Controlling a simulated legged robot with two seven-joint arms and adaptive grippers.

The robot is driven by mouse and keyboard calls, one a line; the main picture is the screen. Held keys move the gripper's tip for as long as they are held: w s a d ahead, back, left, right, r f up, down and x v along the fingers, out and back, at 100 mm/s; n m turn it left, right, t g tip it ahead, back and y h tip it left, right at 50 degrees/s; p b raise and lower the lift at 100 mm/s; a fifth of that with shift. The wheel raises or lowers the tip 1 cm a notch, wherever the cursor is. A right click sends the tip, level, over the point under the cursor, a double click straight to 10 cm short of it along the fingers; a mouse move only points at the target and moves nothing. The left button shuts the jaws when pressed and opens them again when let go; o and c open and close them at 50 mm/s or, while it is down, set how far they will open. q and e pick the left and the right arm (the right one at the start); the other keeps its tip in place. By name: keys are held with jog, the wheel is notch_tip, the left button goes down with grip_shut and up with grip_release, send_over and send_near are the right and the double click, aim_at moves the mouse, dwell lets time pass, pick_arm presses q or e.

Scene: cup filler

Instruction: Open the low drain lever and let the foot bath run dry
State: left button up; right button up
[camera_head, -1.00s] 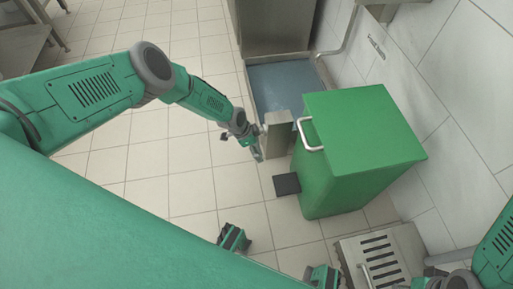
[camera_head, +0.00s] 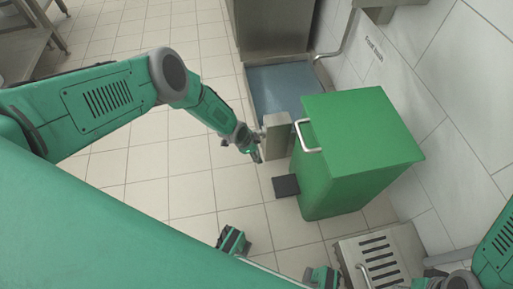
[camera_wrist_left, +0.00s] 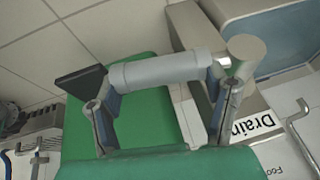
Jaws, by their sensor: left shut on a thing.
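The foot bath (camera_head: 282,90) is a shallow basin with a blue-grey surface, beyond the green bin in the head view. A steel box (camera_head: 277,130) stands at its near end. In the left wrist view the drain lever (camera_wrist_left: 165,69) is a light grey round grip joined to a beige cylindrical hub (camera_wrist_left: 245,52), beside a "Drain" label (camera_wrist_left: 254,124). My left gripper (camera_head: 257,156) is low beside the steel box. Its fingers are shut on the lever, one near each end of the grip. The lever is too small to make out in the head view. My right gripper is out of view.
A green bin (camera_head: 362,135) with a metal handle and black pedal (camera_head: 286,186) stands close right of my left gripper. The tiled wall bounds the right. Open floor (camera_head: 150,180) lies to the left.

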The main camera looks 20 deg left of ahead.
pick_arm(q)
notch_tip(320, 180, down, 2)
jog(key=shift+f+m+t+y+p, duration=0.15)
jog(key=shift+m+t+y+p, duration=0.2)
jog(key=shift+t+y, duration=0.6)
jog(key=shift+w+a+f+t+b, duration=0.1)
jog(key=shift+a+f+t+b, duration=0.2)
jog(key=shift+f+t+b, duration=0.45)
jog(key=shift+a+r+t+y, duration=0.1)
jog(key=shift+t+y, duration=0.25)
jog(key=shift+t, duration=0.05)
jog(key=shift+a, duration=0.1)
jog(key=o, duration=1.7)
jog(key=shift+w, duration=0.1)
jog(key=shift+r, duration=0.1)
